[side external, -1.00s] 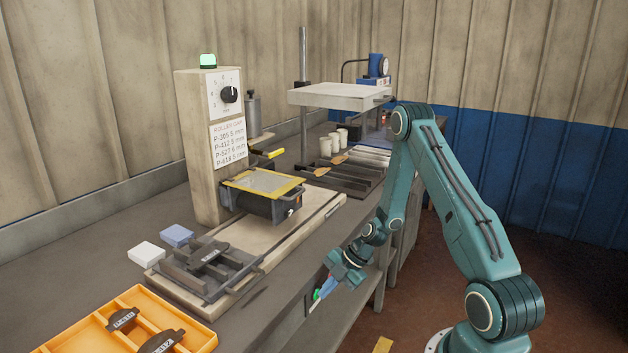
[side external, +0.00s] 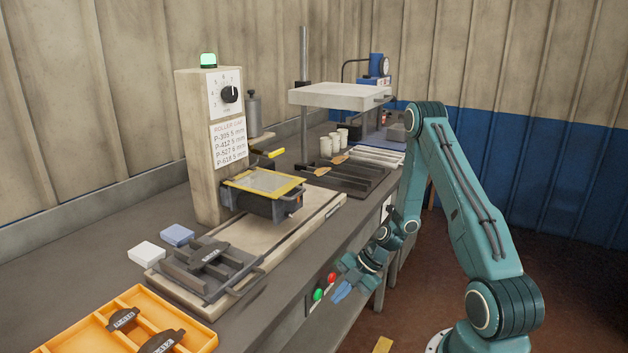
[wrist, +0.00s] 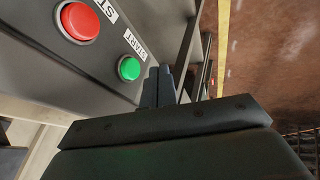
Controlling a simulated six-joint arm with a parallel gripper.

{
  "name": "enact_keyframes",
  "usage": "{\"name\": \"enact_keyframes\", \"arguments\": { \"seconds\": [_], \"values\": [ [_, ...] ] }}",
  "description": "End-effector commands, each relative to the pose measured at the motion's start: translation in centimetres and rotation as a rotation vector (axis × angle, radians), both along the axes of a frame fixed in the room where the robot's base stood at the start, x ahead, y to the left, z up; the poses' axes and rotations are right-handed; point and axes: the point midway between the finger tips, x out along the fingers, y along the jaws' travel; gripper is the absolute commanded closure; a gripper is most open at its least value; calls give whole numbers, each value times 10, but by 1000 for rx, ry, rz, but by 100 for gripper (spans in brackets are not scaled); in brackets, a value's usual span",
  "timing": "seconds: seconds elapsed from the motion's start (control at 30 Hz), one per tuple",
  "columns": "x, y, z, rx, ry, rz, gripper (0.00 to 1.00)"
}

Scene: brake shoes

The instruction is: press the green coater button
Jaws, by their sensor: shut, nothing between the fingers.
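The green button (side external: 318,295) sits on a dark panel on the front face of the bench, beside a red button (side external: 332,278). In the wrist view the green button (wrist: 129,68) is next to a START label and the red button (wrist: 80,21) is next to a label that is partly cut off. My gripper (side external: 340,292) is shut and empty, in front of the panel and to the right of the green button. In the wrist view my shut fingertips (wrist: 158,72) are just right of the green button, apart from it.
The coater (side external: 210,150) stands on the bench with a green lamp (side external: 208,60) on top. An orange tray (side external: 85,330) with brake shoes is at the front left. Open floor lies right of the bench front.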

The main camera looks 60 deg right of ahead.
Motion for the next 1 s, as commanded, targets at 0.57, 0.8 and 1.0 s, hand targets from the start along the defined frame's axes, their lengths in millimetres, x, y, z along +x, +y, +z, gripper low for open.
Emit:
{"name": "enact_keyframes", "arguments": {
  "seconds": [0.57, 0.8, 1.0],
  "values": [
    [-37, -32, 66, -3, 2, -3, 100],
    [-45, -38, 79, -1, 3, -2, 100],
    [-47, -39, 81, 0, 3, -2, 100]
  ]
}}
